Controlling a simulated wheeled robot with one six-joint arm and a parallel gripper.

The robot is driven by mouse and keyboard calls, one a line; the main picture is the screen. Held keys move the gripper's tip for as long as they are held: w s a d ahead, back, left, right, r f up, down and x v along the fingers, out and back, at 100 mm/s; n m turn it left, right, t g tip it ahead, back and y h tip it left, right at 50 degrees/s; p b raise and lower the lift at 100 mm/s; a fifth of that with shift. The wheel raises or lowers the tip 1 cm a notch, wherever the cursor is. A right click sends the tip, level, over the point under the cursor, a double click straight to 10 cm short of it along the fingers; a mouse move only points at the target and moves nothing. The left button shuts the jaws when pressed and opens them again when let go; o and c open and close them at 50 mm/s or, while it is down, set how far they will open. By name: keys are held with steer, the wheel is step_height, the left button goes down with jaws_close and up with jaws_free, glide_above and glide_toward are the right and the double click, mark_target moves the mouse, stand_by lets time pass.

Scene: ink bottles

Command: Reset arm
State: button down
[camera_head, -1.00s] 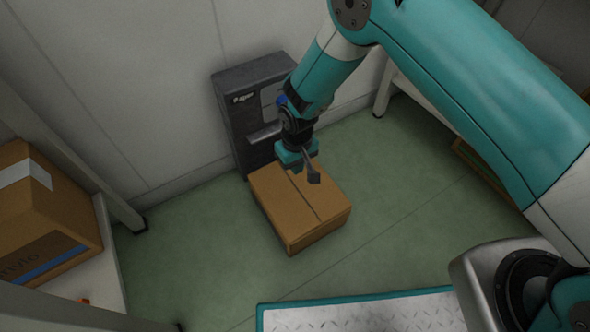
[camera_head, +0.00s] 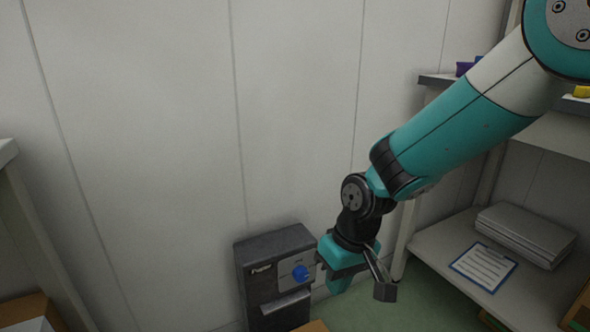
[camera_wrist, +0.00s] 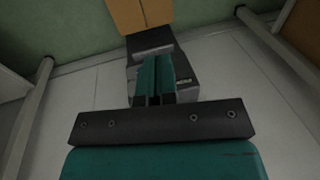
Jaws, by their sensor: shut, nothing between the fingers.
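My gripper (camera_head: 340,284) hangs at the end of my bent arm, in front of the wall and just right of a dark machine (camera_head: 262,288). In the wrist view my gripper's two teal fingers (camera_wrist: 155,62) lie together, shut with nothing between them. The machine has a blue round knob (camera_head: 299,272) on its front. The wrist view shows the machine (camera_wrist: 185,72) behind the fingers, partly covered by them.
A cardboard box (camera_wrist: 140,14) is on the floor in front of the machine. At right, a shelf (camera_head: 449,248) holds a clipboard (camera_head: 484,266) and a grey stack (camera_head: 527,232). Another box (camera_head: 25,312) is at lower left. The wall above the machine is bare.

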steer(key=s+d+r+n+y+p, duration=0.15)
steer(key=s+d+r, duration=0.25)
steer(key=s+r, duration=0.5)
steer(key=s+d+r+p, duration=0.2)
steer(key=s+d+r, duration=0.2)
steer(key=s+r, duration=0.55)
step_height(320, 180, up, 36)
steer(key=p, duration=3.6)
steer(key=shift+a+r+p, duration=0.15)
steer(key=shift+a+p, duration=0.1)
steer(key=shift+p, duration=0.15)
